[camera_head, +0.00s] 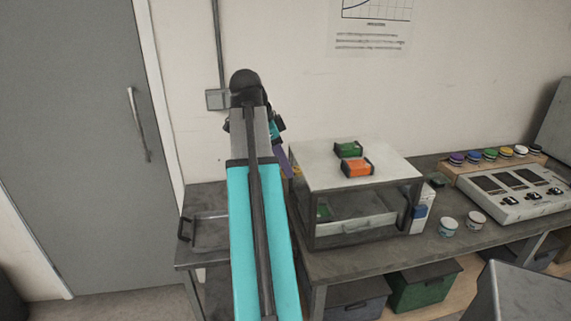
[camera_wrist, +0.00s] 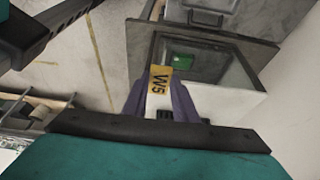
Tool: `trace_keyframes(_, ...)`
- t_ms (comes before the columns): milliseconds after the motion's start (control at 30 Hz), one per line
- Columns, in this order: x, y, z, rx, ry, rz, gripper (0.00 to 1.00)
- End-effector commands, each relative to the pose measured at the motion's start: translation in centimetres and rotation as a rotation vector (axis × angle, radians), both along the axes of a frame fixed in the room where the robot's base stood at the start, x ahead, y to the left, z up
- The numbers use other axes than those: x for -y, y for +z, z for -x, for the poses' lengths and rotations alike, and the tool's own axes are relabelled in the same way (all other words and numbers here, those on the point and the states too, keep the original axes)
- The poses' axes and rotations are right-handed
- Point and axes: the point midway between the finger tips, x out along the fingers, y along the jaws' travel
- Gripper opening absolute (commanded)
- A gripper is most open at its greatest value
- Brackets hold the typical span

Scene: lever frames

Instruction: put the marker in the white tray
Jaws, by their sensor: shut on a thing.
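My gripper (camera_head: 285,163) is beside the left edge of the shelf unit in the head view, its purple fingers partly hidden by my arm. In the wrist view the fingers (camera_wrist: 160,103) are shut on a pale piece with a yellow face lettered W5, which I take as the marker (camera_wrist: 159,80). Only a bit of yellow shows at the fingertips in the head view. A whitish tray (camera_head: 355,222) with a grey handle sits inside the unit, below its top. The marker is outside the unit, apart from the tray.
The shelf unit's top (camera_head: 320,175) bears a green block (camera_head: 347,149) and an orange block (camera_head: 357,167). A grey tray with a black handle (camera_head: 184,229) stands at the left. Two cups (camera_head: 448,227) and a control box (camera_head: 505,188) are at the right.

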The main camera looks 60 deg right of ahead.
Motion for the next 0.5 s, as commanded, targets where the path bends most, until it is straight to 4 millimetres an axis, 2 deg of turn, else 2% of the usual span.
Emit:
trace_keyframes(267,-0.1,-0.1,-0.2,0.000,0.010,0.000,0.01)
trace_keyframes(367,-0.4,-0.3,-0.9,0.000,0.039,0.000,0.01)
trace_keyframes(500,-1.3,-0.8,-2.9,0.000,0.127,-0.001,0.01)
